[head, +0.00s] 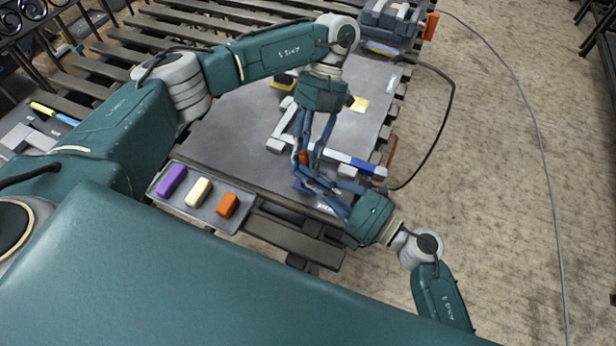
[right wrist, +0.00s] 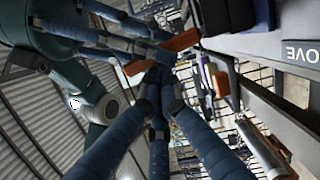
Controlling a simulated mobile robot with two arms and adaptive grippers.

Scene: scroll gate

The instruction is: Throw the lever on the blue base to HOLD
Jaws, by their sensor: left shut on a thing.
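My left gripper (head: 304,158) reaches down over the grey plate, shut on an orange-red piece (head: 303,157) that looks like the lever's handle. In the right wrist view, an orange bar (right wrist: 180,40) shows by the left gripper's blue fingers. A blue part (head: 303,188), probably the blue base, shows just below, mostly hidden by fingers. My right gripper (head: 300,173) comes from the lower right close beside it. Its fingertips meet in the right wrist view (right wrist: 160,75), with nothing clearly held. Lettering ending in "OVE" (right wrist: 300,52) shows there; the HOLD mark cannot be made out.
A tray (head: 157,190) holds purple, cream and orange blocks at the near left edge. A grey machine (head: 392,18) stands at the far end. A black cable (head: 450,105) loops over the floor on the right.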

